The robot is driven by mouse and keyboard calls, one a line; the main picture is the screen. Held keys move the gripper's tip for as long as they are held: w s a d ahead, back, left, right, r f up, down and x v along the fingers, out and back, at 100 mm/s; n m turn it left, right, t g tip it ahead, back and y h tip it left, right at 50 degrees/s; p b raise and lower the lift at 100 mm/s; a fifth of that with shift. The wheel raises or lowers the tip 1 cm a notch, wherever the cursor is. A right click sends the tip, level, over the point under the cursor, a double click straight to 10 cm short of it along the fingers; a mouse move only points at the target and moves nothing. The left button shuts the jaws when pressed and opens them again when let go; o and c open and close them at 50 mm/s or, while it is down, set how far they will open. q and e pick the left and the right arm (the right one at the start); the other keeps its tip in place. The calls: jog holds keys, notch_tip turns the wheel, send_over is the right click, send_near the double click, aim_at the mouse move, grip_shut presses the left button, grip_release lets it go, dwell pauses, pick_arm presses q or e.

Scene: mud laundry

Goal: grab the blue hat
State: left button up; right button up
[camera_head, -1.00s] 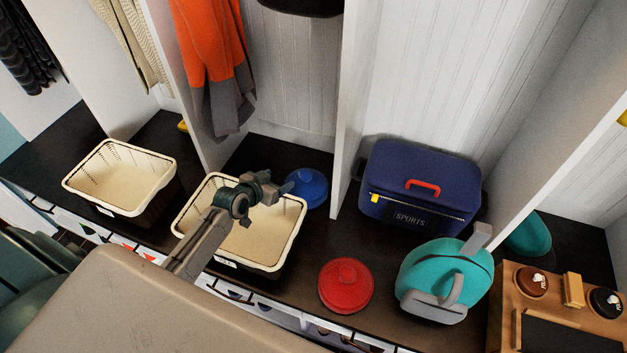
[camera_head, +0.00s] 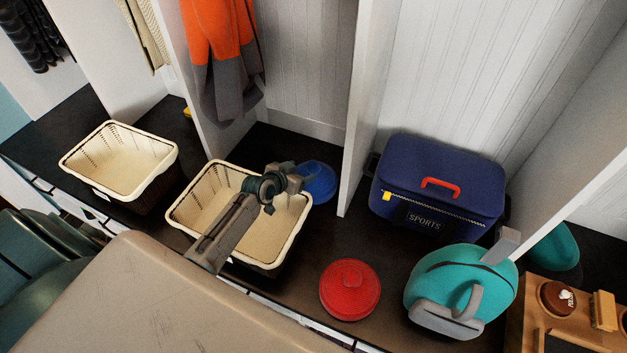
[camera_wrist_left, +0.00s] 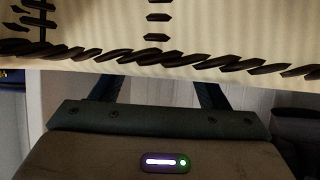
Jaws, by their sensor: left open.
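The blue hat (camera_head: 320,184) lies on the dark bench, just right of the middle cream basket (camera_head: 181,213) and left of a white divider. My left gripper (camera_head: 297,179) reaches over that basket from the front, and its tip overlaps the hat's left side in the head view. It is open and holds nothing that I can see; whether it touches the hat I cannot tell. In the left wrist view the left gripper's dark fingers (camera_wrist_left: 158,92) run up behind the slotted cream basket wall (camera_wrist_left: 110,48). My right gripper is in neither view.
A red hat (camera_head: 350,289) and a teal backpack (camera_head: 440,280) sit on the bench to the right. A navy sports bag (camera_head: 415,170) stands behind them. The white divider (camera_head: 362,130) borders the hat's cubby. An orange and grey jacket (camera_head: 218,50) hangs above.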

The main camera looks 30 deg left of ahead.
aim_at(309, 167)
pick_arm(q)
jog(key=x, duration=0.5)
jog(key=shift+w+f+b, duration=0.15)
jog(key=shift+w+b, duration=0.15)
jog(key=shift+b, duration=0.05)
jog(key=shift+w, duration=0.15)
jog(key=shift+c, duration=0.7)
jog(key=c, duration=1.2)
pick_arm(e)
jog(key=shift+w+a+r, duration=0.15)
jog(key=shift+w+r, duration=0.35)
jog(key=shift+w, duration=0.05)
